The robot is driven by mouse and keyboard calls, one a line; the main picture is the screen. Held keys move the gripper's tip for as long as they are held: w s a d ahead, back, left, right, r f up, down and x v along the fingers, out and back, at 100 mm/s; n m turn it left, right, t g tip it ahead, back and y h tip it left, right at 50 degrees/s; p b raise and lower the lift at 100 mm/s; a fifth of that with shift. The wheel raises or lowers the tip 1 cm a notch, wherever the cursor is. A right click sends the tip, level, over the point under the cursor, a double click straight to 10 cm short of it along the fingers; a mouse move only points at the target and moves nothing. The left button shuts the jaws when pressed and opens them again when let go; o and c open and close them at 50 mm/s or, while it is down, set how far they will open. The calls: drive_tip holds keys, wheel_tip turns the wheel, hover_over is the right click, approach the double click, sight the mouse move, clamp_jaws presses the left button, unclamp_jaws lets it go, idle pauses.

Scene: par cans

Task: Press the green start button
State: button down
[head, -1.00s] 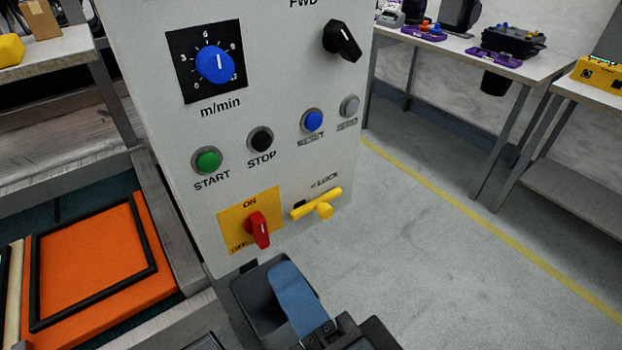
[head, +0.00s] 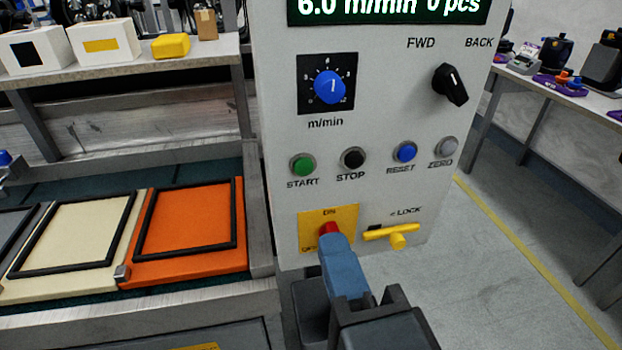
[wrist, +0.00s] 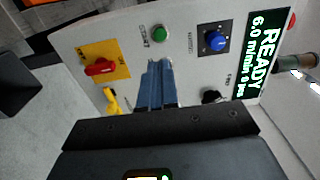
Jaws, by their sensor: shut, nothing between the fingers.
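The green start button (head: 303,165) is at the left of the button row on the grey-white control panel (head: 290,205), above the label START. It also shows in the wrist view (wrist: 158,33), just beyond my fingertips. My gripper (head: 332,240) has blue fingers closed together and empty. In the head view the fingertips overlap the red switch (head: 328,228), below and right of the start button. In the wrist view the fingertips (wrist: 157,64) point at the panel, apart from the green button in the picture. The gap to the panel is hard to judge.
The black STOP (head: 353,158), blue RESET (head: 405,152) and grey ZERO (head: 446,146) buttons sit right of START. A yellow lock lever (head: 392,234) is below. The display (wrist: 262,55) reads READY. A conveyor with orange (head: 190,225) and cream panels stands left.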

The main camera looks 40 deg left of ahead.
sight(305, 168)
drive_tip(key=p+x, duration=0.1)
drive_tip(key=x, duration=1.1)
